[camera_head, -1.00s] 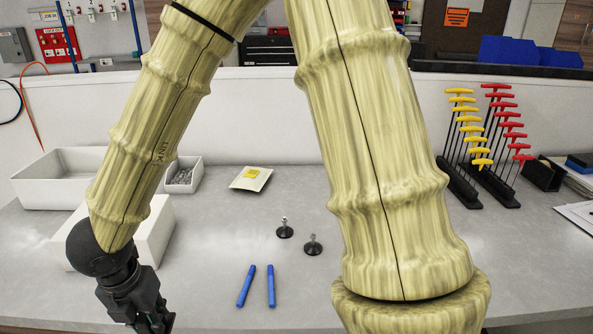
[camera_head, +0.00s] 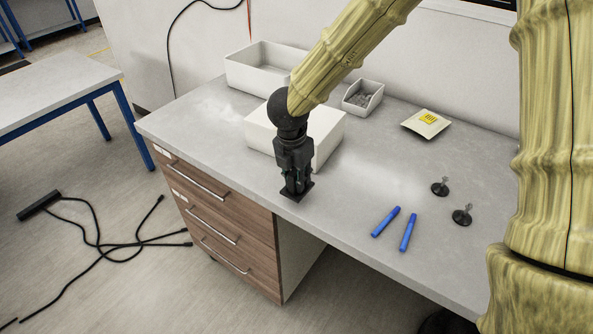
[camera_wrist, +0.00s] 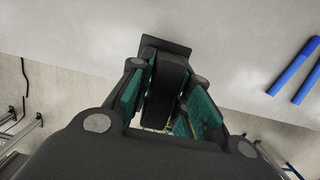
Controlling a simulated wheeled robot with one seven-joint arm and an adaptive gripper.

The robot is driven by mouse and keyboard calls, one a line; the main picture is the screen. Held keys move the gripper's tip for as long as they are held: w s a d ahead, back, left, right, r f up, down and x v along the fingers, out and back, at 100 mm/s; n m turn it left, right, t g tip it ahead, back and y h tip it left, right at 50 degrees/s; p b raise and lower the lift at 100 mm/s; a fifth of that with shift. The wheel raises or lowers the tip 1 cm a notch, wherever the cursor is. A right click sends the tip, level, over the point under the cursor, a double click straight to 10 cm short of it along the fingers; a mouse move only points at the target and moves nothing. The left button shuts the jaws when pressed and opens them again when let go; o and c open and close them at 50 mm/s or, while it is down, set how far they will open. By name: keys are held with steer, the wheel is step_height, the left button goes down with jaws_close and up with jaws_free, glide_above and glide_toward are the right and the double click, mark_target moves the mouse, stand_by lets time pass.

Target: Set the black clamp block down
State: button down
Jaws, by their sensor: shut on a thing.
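The black clamp block (camera_head: 296,193) is in my gripper (camera_head: 295,184), at the front edge of the grey workbench in the head view. Its flat square end points down. In the wrist view the block (camera_wrist: 166,84) stands between the two green-padded fingers of my gripper (camera_wrist: 160,100), which are shut on it. The flat end shows against the grey bench top, close to the edge. I cannot tell whether it touches the bench or hangs just above it.
The grey workbench (camera_head: 225,131) has a white box (camera_head: 325,137) just behind my gripper. Two blue markers (camera_head: 386,221) and two black levelling feet (camera_head: 440,187) lie to the right. A small bin (camera_head: 362,97) and a packet (camera_head: 426,123) are farther back. A power strip and cables (camera_head: 95,235) lie on the floor.

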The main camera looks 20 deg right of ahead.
steer(key=shift+w+d+f+p, duration=0.15)
steer(key=shift+w+p, duration=0.1)
steer(key=shift+w, duration=0.45)
steer(key=shift+w+d+p, duration=0.15)
steer(key=shift+w+p, duration=0.15)
steer(key=shift+w, duration=0.35)
steer(key=shift+w+d+f+p, duration=0.15)
steer(key=shift+w+p, duration=0.1)
steer(key=shift+w, duration=0.45)
step_height(320, 180, down, 3)
steer(key=shift+f+p, duration=0.1)
steer(key=shift+p, duration=0.65)
steer(key=shift+f, duration=0.2)
steer(key=c, duration=1.3)
jaws_free()
steer(key=shift+r, duration=0.1)
steer(key=r+b, duration=0.1)
steer(key=r, duration=0.3)
steer(key=a+r+b, duration=0.1)
steer(key=r, duration=0.3)
steer(key=s+r+b, duration=0.1)
steer(key=r, duration=0.3)
steer(key=shift+s+a, duration=0.1)
steer(key=shift+a, duration=0.1)
